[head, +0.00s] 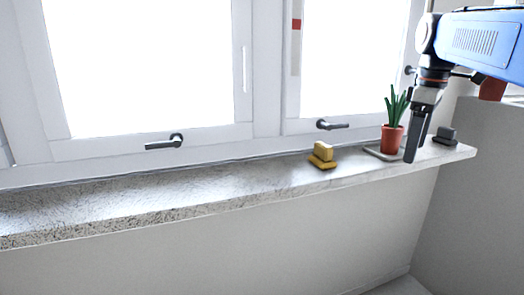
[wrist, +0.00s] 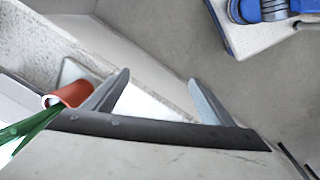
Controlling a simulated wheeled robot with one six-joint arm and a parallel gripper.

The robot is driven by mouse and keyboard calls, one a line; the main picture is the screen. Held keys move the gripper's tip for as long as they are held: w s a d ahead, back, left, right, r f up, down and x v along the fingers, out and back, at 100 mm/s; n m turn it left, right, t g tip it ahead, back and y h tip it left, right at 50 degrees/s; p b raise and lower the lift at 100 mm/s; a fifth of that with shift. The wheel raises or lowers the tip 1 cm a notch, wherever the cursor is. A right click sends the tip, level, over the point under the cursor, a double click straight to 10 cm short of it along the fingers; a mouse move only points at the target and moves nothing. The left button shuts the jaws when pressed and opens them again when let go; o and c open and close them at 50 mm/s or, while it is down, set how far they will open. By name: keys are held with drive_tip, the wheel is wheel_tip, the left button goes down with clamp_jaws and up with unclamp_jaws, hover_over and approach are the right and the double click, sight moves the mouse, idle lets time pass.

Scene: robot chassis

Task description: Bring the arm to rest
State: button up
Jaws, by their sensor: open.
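My gripper (head: 414,150) points down at the right end of the window sill, in front of the potted plant in the head view. In the wrist view my gripper (wrist: 165,95) shows its two fingers spread wide apart with nothing between them. The arm reaches in from the upper right of the head view. The plant's red pot (head: 391,139) stands on a light tray (head: 378,153) on the sill. The red pot also shows close beside the left finger in the wrist view (wrist: 73,93); I cannot tell whether they touch.
The speckled sill (head: 150,205) runs below the white windows. A yellow object (head: 322,156) sits left of the plant, and a dark grey object (head: 445,136) sits right of it. Window handles (head: 165,143) stick out above the sill. The sill's left part is clear.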

drive_tip(key=s+a+f+m+t, duration=0.1)
drive_tip(key=s+a+f+m, duration=0.2)
drive_tip(key=s+f, duration=0.4)
drive_tip(key=s+a+f+m+t, duration=0.1)
drive_tip(key=s+a+f+m, duration=0.2)
drive_tip(key=s+f, duration=0.5)
drive_tip(key=s+a+f+m+t, duration=0.1)
drive_tip(key=s+a+f+m, duration=0.2)
drive_tip(key=s+f, duration=0.4)
wheel_tip(320, 180, down, 6)
drive_tip(key=shift+s+a+r, duration=0.2)
drive_tip(key=shift+s+a, duration=0.1)
drive_tip(key=shift+s, duration=0.05)
